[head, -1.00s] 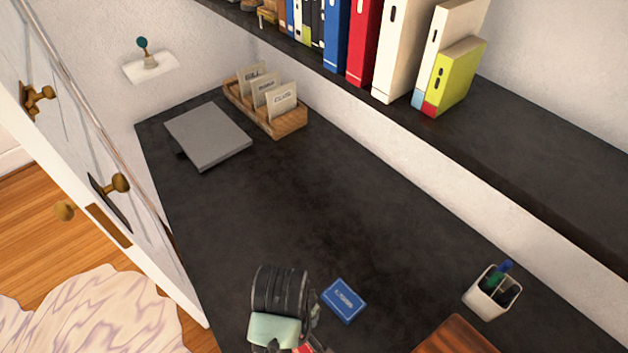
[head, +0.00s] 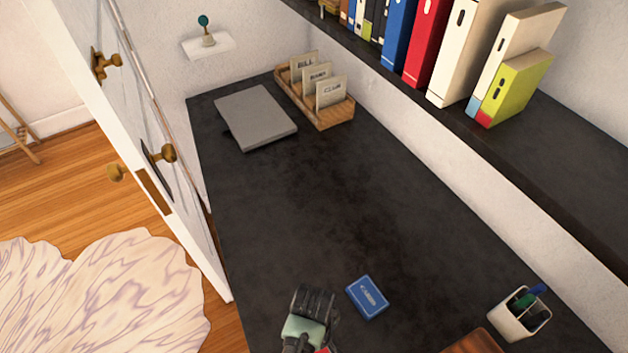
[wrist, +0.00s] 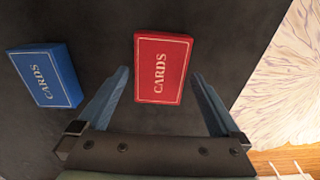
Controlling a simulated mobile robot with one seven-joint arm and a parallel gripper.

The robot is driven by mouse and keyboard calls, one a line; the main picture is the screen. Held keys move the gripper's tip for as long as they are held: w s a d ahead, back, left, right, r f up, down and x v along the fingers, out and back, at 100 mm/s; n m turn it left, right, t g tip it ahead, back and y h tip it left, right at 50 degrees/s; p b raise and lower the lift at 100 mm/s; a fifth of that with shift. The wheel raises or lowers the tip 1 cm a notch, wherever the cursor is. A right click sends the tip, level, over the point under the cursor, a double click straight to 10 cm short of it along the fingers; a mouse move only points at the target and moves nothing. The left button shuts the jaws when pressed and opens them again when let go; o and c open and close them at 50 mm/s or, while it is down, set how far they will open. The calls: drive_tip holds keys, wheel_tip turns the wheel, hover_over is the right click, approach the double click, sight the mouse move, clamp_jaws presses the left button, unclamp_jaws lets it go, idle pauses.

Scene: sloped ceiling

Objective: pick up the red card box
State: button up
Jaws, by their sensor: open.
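The red card box (wrist: 162,68) lies flat on the dark desk, its "CARDS" label facing up. In the wrist view it sits between the two fingers of my gripper (wrist: 160,76), which is open. There is a gap on each side, and the fingers do not appear to touch it. In the head view my gripper (head: 312,318) is low in the picture and hides most of the red box, with only a sliver of red (head: 322,350) showing at the bottom edge.
A blue card box (head: 367,297) lies close by; it also shows in the wrist view (wrist: 44,76). A white pen cup (head: 518,316) stands to the right. A grey laptop (head: 256,117) and a wooden letter holder (head: 333,115) are at the far end. The desk's middle is clear.

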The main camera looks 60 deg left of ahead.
drive_tip(key=shift+f, duration=0.3)
drive_tip(key=shift+c, duration=0.3)
